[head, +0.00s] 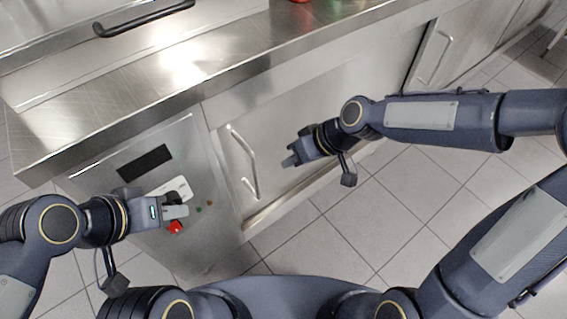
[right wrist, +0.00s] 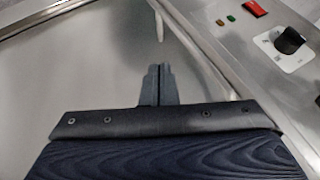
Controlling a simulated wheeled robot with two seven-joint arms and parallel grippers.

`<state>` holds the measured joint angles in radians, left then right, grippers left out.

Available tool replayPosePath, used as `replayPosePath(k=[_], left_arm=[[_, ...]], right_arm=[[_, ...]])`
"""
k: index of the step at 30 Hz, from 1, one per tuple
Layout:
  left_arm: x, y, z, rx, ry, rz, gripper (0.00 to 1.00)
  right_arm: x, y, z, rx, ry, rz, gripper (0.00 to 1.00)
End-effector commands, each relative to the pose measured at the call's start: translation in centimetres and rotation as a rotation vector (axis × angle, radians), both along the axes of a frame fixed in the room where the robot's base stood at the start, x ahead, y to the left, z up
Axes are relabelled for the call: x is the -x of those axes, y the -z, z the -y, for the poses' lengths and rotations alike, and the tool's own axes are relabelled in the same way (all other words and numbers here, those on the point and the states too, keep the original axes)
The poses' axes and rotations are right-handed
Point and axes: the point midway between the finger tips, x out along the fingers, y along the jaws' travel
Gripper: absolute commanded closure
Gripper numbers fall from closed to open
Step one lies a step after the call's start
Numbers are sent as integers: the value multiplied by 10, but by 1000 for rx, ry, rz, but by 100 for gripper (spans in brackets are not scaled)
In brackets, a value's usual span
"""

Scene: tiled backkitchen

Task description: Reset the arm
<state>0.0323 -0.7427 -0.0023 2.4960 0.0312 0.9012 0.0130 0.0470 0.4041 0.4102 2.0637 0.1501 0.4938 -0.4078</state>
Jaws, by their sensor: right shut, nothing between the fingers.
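My left gripper (head: 176,204) is at the lower left of the head view, in front of the control panel with the knob and red switch. I cannot tell from this angle whether its fingers are apart. My right gripper (head: 290,161) is in front of a steel cabinet door, to the right of that door's handle. It also shows in the right wrist view (right wrist: 158,72), where its two fingers are together with nothing between them. The right arm reaches in from the right edge, bent at the wrist.
A steel counter (head: 180,75) runs above the cabinets. The door handle (head: 243,160) stands between my grippers. The control panel has a red switch (head: 175,227) and a black knob (right wrist: 289,40). Another handled door (head: 436,57) is at the upper right. Tiled floor (head: 350,220) is clear.

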Motion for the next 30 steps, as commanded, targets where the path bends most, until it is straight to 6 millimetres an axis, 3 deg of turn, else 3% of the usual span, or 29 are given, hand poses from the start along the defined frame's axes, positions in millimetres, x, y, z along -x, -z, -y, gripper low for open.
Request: replayPosePath(k=[3, 9, 23, 26, 30], left_arm=[[0, -11, 0, 0, 0, 0, 70], [0, -19, 0, 0, 0, 0, 70], [0, -20, 0, 0, 0, 0, 70], [0, -20, 0, 0, 0, 0, 70], [0, -20, 0, 0, 0, 0, 70]], right_arm=[[1, -23, 16, 1, 7, 3, 100], [5, -45, 33, 1, 5, 2, 100], [9, -53, 44, 12, 18, 5, 100], [20, -62, 63, 49, 71, 12, 100], [51, -80, 108, 117, 230, 22, 100]])
